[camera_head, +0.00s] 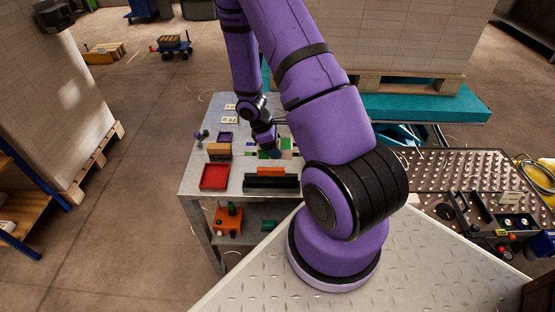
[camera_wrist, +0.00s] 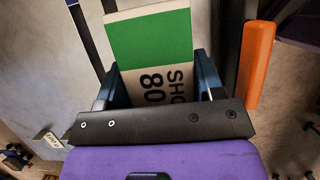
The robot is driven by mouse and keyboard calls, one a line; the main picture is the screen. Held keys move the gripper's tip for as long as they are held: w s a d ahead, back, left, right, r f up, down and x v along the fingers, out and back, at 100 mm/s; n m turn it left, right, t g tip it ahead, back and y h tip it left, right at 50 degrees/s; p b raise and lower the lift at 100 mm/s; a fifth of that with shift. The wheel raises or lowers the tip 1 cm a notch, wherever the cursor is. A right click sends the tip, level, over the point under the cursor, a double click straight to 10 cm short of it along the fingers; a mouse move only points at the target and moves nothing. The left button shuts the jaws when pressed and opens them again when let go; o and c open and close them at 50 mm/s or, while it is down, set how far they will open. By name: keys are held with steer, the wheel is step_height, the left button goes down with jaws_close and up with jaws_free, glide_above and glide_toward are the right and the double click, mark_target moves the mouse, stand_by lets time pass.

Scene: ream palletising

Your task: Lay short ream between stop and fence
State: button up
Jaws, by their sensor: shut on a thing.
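The short ream (camera_wrist: 150,38), a block with a green part and a tan part printed "SHO" and "80", sits between the two fingers of my gripper (camera_wrist: 158,78) in the wrist view. My gripper is shut on it. Dark straight bars run on both sides of the ream in the wrist view, one at left (camera_wrist: 86,40) and one at right (camera_wrist: 229,45). I cannot tell which is stop or fence.
The grey table (camera_head: 200,150) carries a red tray (camera_head: 214,177), a tan block (camera_head: 219,149), a small purple tray (camera_head: 225,137) and a black rail (camera_head: 270,183) with an orange bar (camera_wrist: 258,65) near it.

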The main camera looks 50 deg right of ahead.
steer(key=shift+f, duration=3.5)
steer(key=shift+f, duration=0.15)
steer(key=o, duration=1.1)
